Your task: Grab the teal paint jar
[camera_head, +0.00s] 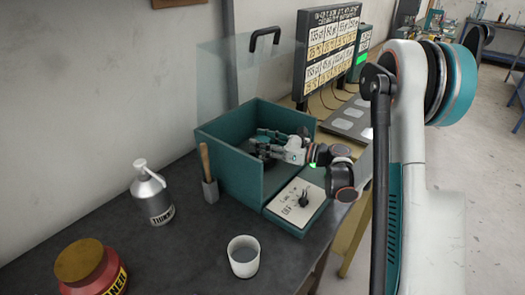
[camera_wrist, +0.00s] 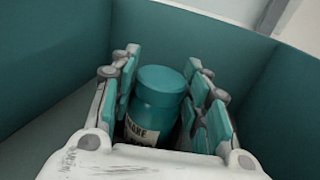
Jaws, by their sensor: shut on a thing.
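The teal paint jar (camera_wrist: 156,98) stands between the fingers of my gripper (camera_wrist: 162,65) in the wrist view. It has a teal lid and a pale label with dark letters, partly hidden by my gripper's palm. My gripper is shut on the jar, with teal pads on both sides of it. In that view I cannot clearly tell the jar from the fingers.
A panel with a dial (camera_head: 297,207) lies before the box. A wooden-handled tool (camera_head: 208,175), a grey metal bottle (camera_head: 152,196), a white cup (camera_head: 243,257) and a red tin (camera_head: 92,272) stand on the dark table (camera_head: 190,255). A clear pane (camera_head: 220,80) rises behind the box.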

